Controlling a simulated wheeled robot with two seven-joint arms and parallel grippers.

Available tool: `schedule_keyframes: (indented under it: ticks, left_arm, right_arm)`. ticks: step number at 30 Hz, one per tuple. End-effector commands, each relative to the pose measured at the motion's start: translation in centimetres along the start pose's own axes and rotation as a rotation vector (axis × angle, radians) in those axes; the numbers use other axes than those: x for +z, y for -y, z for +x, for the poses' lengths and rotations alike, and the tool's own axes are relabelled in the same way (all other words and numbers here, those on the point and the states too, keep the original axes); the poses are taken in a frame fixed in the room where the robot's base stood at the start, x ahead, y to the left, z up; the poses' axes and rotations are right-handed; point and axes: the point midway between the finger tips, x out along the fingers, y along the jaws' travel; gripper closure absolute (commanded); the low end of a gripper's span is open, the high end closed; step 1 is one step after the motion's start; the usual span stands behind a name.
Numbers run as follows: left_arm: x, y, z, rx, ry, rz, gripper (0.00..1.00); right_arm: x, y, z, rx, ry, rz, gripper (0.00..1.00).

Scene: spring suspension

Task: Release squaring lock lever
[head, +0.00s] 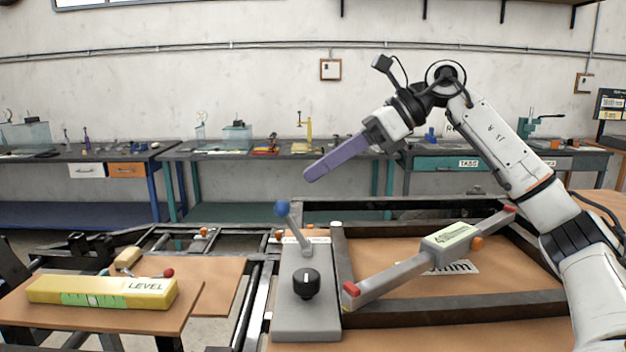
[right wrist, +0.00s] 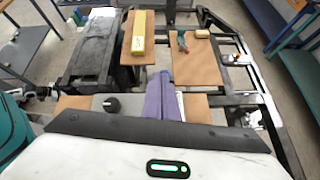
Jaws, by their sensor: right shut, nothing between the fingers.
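A lever with a blue ball (head: 282,208) stands tilted on a grey block (head: 305,322), its grey shaft running down to the right. A black knob (head: 306,283) sits on the same block in front of it, and shows in the right wrist view (right wrist: 112,105). My right gripper (head: 310,174) has long purple fingers, shut together and empty. In the head view it appears above and slightly right of the blue ball, apart from it. My left gripper is not in view.
A dark frame (head: 460,308) with a grey diagonal bar (head: 390,279) with red ends lies right of the block. A yellow level (head: 102,291) rests on a wooden board at left. Workbenches line the back wall. The air around my right gripper is clear.

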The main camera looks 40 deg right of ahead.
Motion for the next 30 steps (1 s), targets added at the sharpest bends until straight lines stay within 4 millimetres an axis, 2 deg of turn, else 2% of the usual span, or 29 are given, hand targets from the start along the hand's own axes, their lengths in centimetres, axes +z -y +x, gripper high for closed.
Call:
schedule_keyframes:
  ticks: [1,6,15,30]
  left_arm:
    - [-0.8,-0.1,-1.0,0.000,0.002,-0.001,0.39]
    - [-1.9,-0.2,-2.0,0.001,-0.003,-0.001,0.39]
    - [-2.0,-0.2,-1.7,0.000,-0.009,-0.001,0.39]
    - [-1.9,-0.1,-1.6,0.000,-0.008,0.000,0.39]
  right_arm:
    - [1.9,-0.3,-1.1,0.003,0.007,-0.005,1.00]
    - [4.7,-0.8,-2.9,0.001,0.004,-0.003,1.00]
    - [5.9,-0.9,-3.7,-0.002,0.000,0.001,1.00]
    - [5.9,-0.9,-3.8,-0.003,-0.001,0.001,1.00]
